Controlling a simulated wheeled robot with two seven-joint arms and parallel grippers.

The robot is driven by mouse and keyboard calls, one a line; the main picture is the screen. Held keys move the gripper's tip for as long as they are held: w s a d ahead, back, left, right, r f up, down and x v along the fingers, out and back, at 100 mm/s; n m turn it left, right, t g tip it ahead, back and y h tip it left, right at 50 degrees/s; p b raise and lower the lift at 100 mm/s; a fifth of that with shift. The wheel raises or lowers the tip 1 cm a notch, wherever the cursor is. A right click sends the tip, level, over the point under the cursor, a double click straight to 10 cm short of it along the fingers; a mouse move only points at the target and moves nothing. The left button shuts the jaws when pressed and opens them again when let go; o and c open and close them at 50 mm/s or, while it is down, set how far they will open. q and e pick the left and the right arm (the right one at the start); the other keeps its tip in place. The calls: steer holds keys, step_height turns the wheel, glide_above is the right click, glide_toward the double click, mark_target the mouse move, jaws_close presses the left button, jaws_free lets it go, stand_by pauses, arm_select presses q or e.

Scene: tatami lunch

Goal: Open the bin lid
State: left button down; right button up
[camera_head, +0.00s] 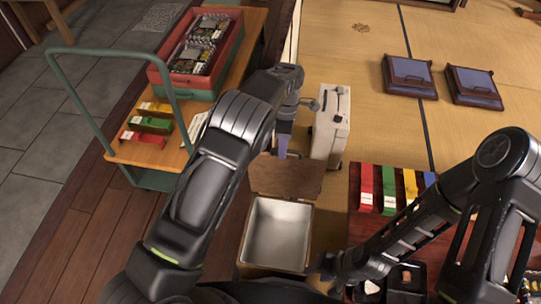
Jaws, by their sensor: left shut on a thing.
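The bin (243,250) stands below the middle of the view, with an empty-looking pale metal inside. Its brown wooden lid (287,180) is raised at the bin's far side, so the opening is uncovered. My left gripper (283,151) is at the lid's far upper edge, pointing down, and is shut on the lid; the exact contact is partly hidden. My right gripper (333,268) is low, just right of the bin beside the dark red table; its fingers are too small and dark to tell open from shut.
A white suitcase (331,126) stands right behind the lid. A cart (115,149) with a red crate (193,76) and coloured boxes is at the left. A red table (358,232) with coloured boxes and a black tray is at the right.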

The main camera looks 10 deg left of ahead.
arm_select(q)
steer(key=shift+w+a+f, duration=0.1)
steer(key=shift+w+f, duration=0.15)
steer(key=shift+w, duration=0.15)
arm_select(e)
steer(key=shift+w+a+f, duration=0.15)
steer(key=shift+w+a, duration=0.1)
steer(key=shift+a, duration=0.05)
arm_select(q)
steer(key=c, duration=1.8)
jaws_free()
steer(key=o, duration=0.3)
steer(key=shift+w+r, duration=0.1)
steer(key=shift+r, duration=0.05)
